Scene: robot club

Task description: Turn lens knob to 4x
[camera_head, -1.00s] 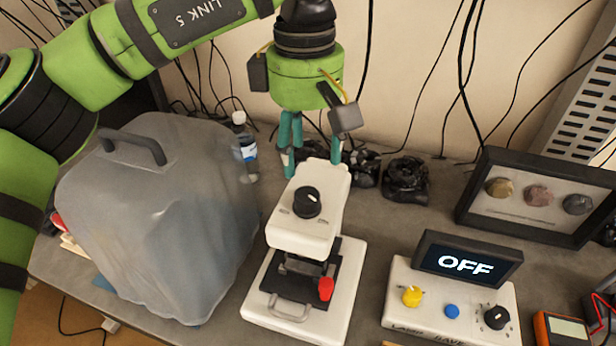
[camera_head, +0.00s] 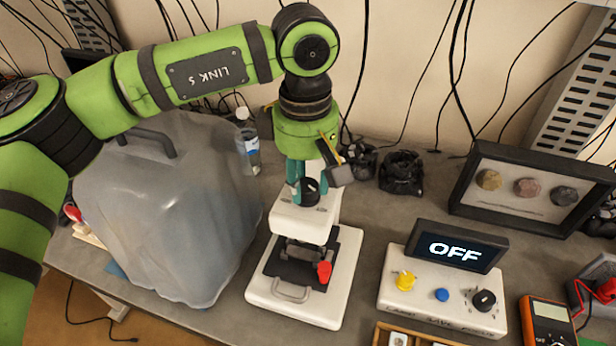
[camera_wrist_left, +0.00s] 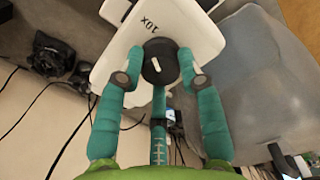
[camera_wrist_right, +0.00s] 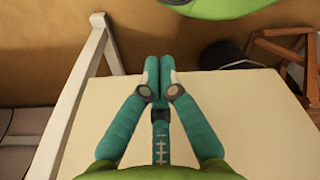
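The white microscope (camera_head: 300,220) stands on the table with its black lens knob (camera_head: 311,190) on the sloped top face. In the left wrist view the knob (camera_wrist_left: 160,62) has a short white mark, and "10x" is printed beside it; I see no 4x label there. My left gripper (camera_head: 306,192) is down at the knob. Its fingertips (camera_wrist_left: 160,66) are on opposite sides of the knob, partly closed, and appear to touch it. In the head view the fingers hide part of the knob. My right gripper (camera_wrist_right: 158,80) is shut and empty, away from the microscope.
A translucent cover with a handle (camera_head: 170,215) stands close left of the microscope. A bottle (camera_head: 248,150) and black crumpled items (camera_head: 402,173) are behind. A control box with an OFF display (camera_head: 455,250), framed stones (camera_head: 530,190) and a multimeter (camera_head: 548,322) are to the right.

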